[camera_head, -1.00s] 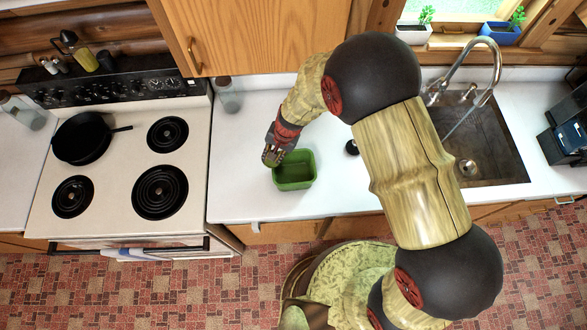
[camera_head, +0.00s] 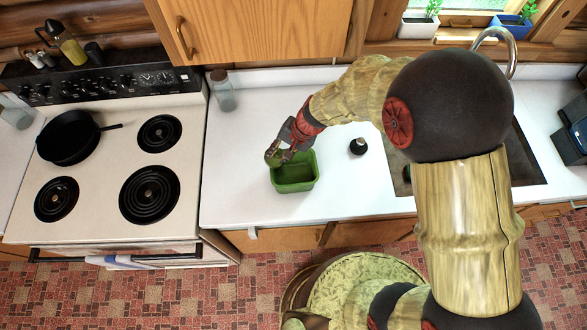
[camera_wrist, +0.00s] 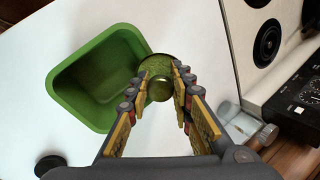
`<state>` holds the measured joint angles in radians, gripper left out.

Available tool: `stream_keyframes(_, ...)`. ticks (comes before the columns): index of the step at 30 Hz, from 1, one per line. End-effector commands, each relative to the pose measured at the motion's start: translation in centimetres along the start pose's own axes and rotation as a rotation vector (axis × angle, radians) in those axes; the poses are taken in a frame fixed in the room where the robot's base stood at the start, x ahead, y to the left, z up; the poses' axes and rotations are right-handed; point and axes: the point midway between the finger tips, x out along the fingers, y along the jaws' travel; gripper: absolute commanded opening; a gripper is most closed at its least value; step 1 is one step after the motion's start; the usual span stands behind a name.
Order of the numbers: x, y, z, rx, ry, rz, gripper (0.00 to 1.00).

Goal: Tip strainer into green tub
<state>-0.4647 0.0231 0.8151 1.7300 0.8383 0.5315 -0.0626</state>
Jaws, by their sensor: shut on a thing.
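The green tub (camera_head: 297,186) is a rectangular open container standing on the white counter. It also shows at the left of the wrist view (camera_wrist: 76,104), and the part of its inside that shows looks empty. My gripper (camera_head: 279,156) is shut on a small round green thing with a shiny knob-like part, which I take as the strainer (camera_wrist: 153,66). The strainer is at the tub's back left corner in the head view and overlaps the tub's right edge in the wrist view. I cannot tell whether it touches the tub or which way it is tipped.
A dark round object (camera_head: 358,147) sits on the counter right of the tub. A glass jar (camera_head: 222,91) stands at the back left. The stove with a black pan (camera_head: 67,139) is left, and the sink is right, partly behind my arm. Counter around the tub is mostly clear.

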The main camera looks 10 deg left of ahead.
Motion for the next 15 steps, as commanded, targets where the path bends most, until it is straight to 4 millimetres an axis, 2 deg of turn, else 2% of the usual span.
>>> stream_keyframes(15, -0.6, 1.7, -0.4, 0.0, -0.022, -0.116, 0.0)
